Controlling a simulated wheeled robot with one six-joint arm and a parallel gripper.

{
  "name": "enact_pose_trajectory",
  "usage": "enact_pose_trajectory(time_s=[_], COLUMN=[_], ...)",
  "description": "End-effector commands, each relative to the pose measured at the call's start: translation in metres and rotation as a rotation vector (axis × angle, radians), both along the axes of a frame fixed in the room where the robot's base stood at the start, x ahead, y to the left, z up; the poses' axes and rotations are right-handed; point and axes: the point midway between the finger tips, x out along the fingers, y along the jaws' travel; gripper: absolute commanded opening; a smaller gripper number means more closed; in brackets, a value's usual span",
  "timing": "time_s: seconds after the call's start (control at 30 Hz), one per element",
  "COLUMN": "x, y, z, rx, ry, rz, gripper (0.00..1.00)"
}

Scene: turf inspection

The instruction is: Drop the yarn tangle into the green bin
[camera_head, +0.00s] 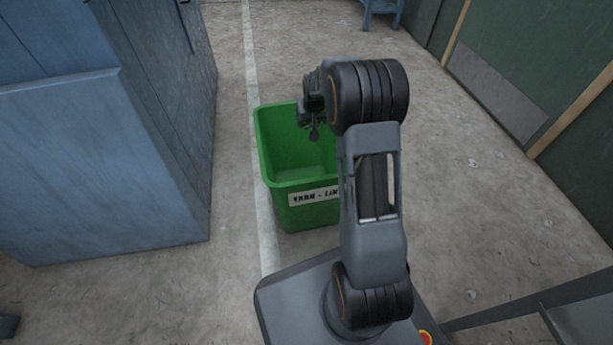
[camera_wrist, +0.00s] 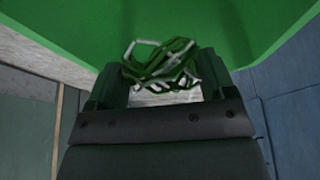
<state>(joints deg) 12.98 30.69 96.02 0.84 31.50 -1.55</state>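The green bin (camera_head: 312,217) stands on the floor in the head view, with a pale label on its front wall. My arm covers part of its right side. My gripper (camera_head: 314,128) is above the bin's open top, small and dark there. In the wrist view, a tangle of green and white yarn (camera_wrist: 160,62) sits between the fingertips of my gripper (camera_wrist: 163,72), with loops reaching past them. The fingers look closed on it. The bin's green surface (camera_wrist: 60,25) fills the upper part behind it. I cannot make out the yarn in the head view.
A large blue-grey cabinet (camera_head: 95,165) stands left of the bin. A green wall panel (camera_head: 510,70) runs along the right. A small blue stand (camera_head: 382,10) is at the back. Open concrete floor (camera_head: 480,225) lies right of my arm.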

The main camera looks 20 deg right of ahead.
Motion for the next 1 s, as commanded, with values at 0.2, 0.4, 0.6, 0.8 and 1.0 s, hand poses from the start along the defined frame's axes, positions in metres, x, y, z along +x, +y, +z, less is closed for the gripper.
enact_pose_trajectory(time_s=[0.2,0.4,0.6,0.8,1.0], x=[0.0,0.0,-0.004,-0.018,-0.033], y=[0.0,0.0,0.001,0.004,0.007], z=[0.0,0.0,0.015,0.053,0.089], rx=[0.0,0.0,0.0,-0.001,0.0], ry=[0.0,0.0,-0.002,-0.003,-0.002], rz=[0.0,0.0,0.0,0.0,0.0], gripper=[0.98,1.0,1.0,1.0,1.0])
